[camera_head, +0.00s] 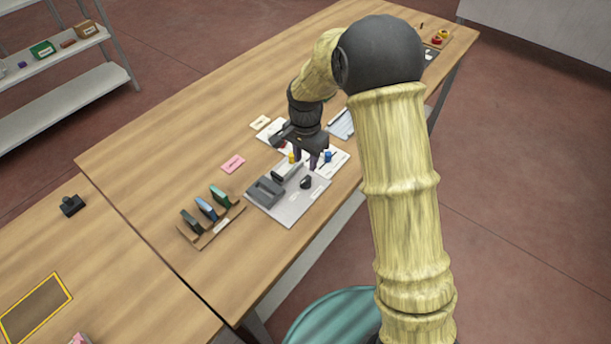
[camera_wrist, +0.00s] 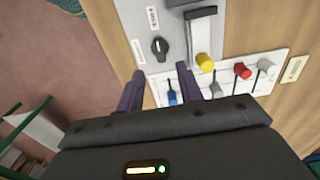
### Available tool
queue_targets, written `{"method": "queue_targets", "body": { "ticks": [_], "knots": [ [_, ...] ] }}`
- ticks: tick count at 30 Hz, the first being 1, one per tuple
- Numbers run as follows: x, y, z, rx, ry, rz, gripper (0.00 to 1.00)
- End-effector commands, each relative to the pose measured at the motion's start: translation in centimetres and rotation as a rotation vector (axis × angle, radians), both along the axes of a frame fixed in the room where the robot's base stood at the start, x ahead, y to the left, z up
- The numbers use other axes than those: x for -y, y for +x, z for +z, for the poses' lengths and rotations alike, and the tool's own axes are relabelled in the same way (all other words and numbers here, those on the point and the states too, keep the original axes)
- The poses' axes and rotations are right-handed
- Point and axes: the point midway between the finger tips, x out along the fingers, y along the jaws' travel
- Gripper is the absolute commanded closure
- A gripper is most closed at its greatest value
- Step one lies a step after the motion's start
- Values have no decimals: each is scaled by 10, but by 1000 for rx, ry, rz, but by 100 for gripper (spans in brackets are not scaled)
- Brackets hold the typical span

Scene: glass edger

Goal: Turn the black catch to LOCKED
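The black catch (camera_wrist: 159,47) is a small dark round knob with a raised bar, on a light grey plate (camera_wrist: 177,58). In the wrist view its bar points roughly up and down the picture. Small white labels (camera_wrist: 138,50) are beside and above it; their words are too small to read. In the head view the catch (camera_head: 306,182) is at the plate's right side. My gripper (camera_wrist: 160,86) is open and empty, its two dark fingers apart. It is above the table near the catch, not visibly touching it. In the head view my gripper (camera_head: 304,162) is partly hidden.
A white panel with sliders, blue (camera_wrist: 172,97), yellow (camera_wrist: 205,62) and red (camera_wrist: 243,71), is close to my fingers. A grey block (camera_head: 265,191) stands on the plate. A rack with several coloured pieces (camera_head: 208,208) is left of it. The front left table is mostly clear.

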Motion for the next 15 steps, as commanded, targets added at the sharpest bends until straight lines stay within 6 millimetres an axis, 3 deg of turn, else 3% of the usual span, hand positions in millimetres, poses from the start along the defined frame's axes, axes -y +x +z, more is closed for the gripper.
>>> {"method": "queue_targets", "body": {
  "ticks": [9,15],
  "knots": [
    [0,-1,-57,-5,-1,0,64],
    [0,0,-79,-1,-2,2,64]
  ]
}}
